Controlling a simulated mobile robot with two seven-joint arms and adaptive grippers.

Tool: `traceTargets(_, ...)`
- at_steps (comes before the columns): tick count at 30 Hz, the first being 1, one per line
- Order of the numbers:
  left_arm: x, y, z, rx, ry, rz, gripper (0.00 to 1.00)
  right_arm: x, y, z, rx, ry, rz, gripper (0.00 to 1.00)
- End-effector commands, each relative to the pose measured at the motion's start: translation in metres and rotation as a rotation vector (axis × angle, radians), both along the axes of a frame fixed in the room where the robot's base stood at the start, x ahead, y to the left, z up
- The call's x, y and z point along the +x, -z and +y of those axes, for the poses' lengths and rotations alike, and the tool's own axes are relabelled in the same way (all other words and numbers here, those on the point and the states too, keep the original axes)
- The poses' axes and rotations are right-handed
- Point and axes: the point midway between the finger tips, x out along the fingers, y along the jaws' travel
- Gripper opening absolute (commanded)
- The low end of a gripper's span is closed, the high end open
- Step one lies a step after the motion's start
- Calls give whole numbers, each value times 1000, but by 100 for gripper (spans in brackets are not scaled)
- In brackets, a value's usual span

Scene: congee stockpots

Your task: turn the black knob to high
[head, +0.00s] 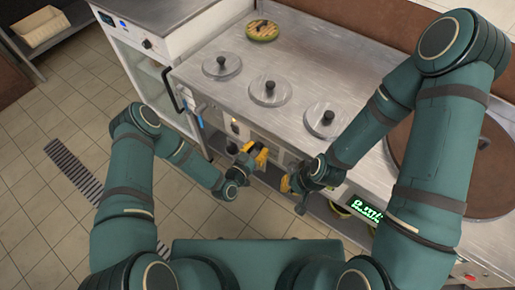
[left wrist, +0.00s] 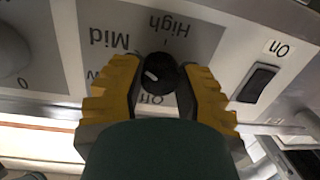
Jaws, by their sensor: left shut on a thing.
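The black knob (left wrist: 160,74) shows in the left wrist view on a grey dial panel, with a white pointer mark on its face. The labels are upside down in this view: "Mid" and "High" above the knob, "Off" just below it, another label partly hidden. The mark slants toward the upper left and lower right; its exact setting is hard to tell. My left gripper (left wrist: 158,88) has its yellow fingers on both sides of the knob, shut on it. In the head view my left gripper (head: 255,154) is at the counter's front panel. My right gripper (head: 287,184) hangs beside it, its opening unclear.
A black "On" switch (left wrist: 258,82) sits right of the dial, and a pale knob (left wrist: 12,52) to its left. Lidded pots (head: 270,89) are set in the steel counter (head: 310,50). A green lit display (head: 366,208) and a large brown round lid (head: 470,165) lie to the right.

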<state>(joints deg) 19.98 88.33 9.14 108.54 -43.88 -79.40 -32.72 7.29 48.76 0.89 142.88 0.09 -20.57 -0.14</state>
Motion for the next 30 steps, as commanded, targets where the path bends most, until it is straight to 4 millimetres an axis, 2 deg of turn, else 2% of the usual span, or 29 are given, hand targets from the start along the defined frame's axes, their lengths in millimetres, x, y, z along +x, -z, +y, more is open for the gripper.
traceTargets(21,-1,1,-2,548,7,-397,0,0,-1,0,0,0,1,0)
traceTargets(30,-1,2,-2,732,5,-529,0,0,-1,0,0,0,1,0)
